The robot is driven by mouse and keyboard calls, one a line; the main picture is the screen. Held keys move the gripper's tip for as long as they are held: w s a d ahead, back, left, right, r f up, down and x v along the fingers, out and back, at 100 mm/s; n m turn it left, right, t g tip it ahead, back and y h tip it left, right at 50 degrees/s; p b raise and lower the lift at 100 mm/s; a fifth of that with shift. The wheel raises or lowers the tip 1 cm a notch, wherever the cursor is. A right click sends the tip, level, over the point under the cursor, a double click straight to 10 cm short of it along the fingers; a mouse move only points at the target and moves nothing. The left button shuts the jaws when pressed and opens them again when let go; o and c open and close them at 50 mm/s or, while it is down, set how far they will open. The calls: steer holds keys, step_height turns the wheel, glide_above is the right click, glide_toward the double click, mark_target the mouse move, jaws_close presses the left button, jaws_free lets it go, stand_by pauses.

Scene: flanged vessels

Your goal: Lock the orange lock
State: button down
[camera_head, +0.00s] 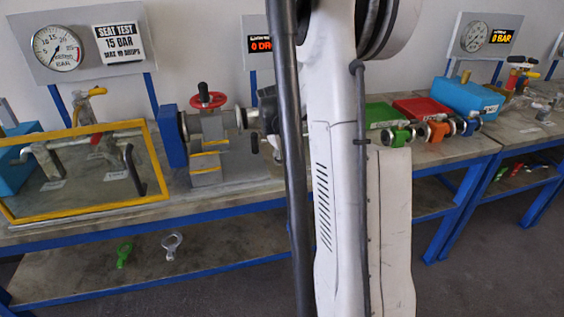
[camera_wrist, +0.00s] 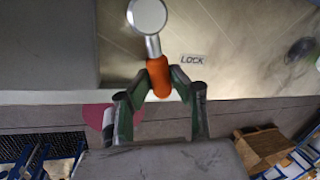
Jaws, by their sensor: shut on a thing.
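In the wrist view, my gripper (camera_wrist: 158,88) has its fingers on either side of an orange handle (camera_wrist: 158,73) and is shut on it. The handle joins a short silver neck and a round silver head (camera_wrist: 147,16). A "LOCK" label (camera_wrist: 192,60) lies on the pale surface just right of the handle. In the head view, an orange fitting (camera_head: 435,130) sits between a green fitting (camera_head: 398,134) and a blue one (camera_head: 466,126) on the bench. My arm hides the middle of that view, and I cannot make out my gripper there.
Left of my arm stand a red handwheel valve (camera_head: 208,100) and a yellow frame (camera_head: 80,207) around pipework. A blue box (camera_head: 468,97) stands on the right bench. A green tool (camera_head: 124,254) and a grey tool (camera_head: 172,243) lie on the lower shelf.

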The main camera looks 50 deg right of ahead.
stand_by(0.3)
steer(key=c, duration=1.5)
jaws_free()
steer(key=shift+a, duration=0.1)
steer(key=shift+c, duration=0.2)
steer(key=shift+r, duration=0.15)
steer(key=v, duration=1.1)
steer(key=shift+r, duration=0.4)
steer(key=shift+a, duration=0.1)
